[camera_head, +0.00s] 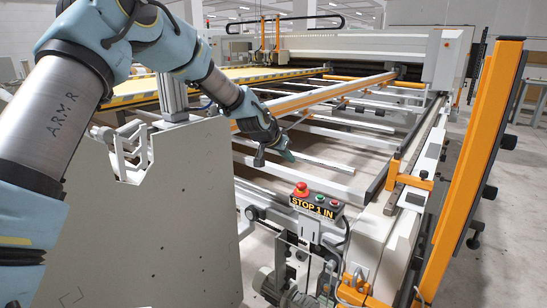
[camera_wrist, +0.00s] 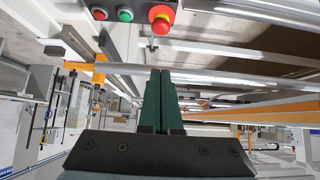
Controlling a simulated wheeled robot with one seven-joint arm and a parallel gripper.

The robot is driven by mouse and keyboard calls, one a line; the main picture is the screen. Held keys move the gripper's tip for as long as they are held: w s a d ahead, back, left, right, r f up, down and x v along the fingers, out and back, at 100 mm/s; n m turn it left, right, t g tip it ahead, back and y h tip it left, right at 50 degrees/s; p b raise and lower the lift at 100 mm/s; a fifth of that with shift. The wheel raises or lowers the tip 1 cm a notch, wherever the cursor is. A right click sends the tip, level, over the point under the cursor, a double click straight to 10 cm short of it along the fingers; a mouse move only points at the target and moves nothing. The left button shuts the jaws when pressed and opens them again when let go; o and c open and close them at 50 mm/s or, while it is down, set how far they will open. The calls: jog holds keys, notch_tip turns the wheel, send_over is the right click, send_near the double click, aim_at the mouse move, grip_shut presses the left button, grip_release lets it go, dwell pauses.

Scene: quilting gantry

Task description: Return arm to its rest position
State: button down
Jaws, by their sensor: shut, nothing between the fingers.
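My arm reaches from the left across the head view, over a grey panel, towards the gantry frame. My gripper (camera_head: 287,156) is at its end, above the near rails and just behind the control box. In the wrist view my gripper (camera_wrist: 160,72) shows two dark green fingers pressed together, with nothing between them.
The grey panel (camera_head: 160,225) stands under my arm. An orange upright post (camera_head: 484,165) stands at the right. Metal cross rails (camera_head: 330,135) and an orange beam (camera_head: 325,98) span the frame. Open floor (camera_head: 510,220) shows at the far right.

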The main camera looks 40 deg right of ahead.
jog(key=w+a+n+t+y, duration=0.1)
jog(key=w+a+n+y, duration=0.25)
jog(key=a, duration=1.35)
jog(key=w+a+n+y, duration=0.2)
jog(key=w+a+n, duration=0.15)
jog(key=a, duration=1.35)
jog(key=s+a+n+y, duration=0.1)
jog(key=s+a, duration=0.3)
jog(key=a, duration=0.5)
jog(key=s+a+n+g+y, duration=0.1)
jog(key=s+a+n, duration=0.2)
jog(key=a, duration=0.6)
jog(key=s+a+n+y, duration=0.1)
jog(key=s+a+n, duration=0.1)
jog(key=s+a, duration=0.5)
jog(key=shift+a+f+n+g, duration=0.3)
jog(key=shift+a+n+g, duration=0.1)
jog(key=shift+a, duration=0.55)
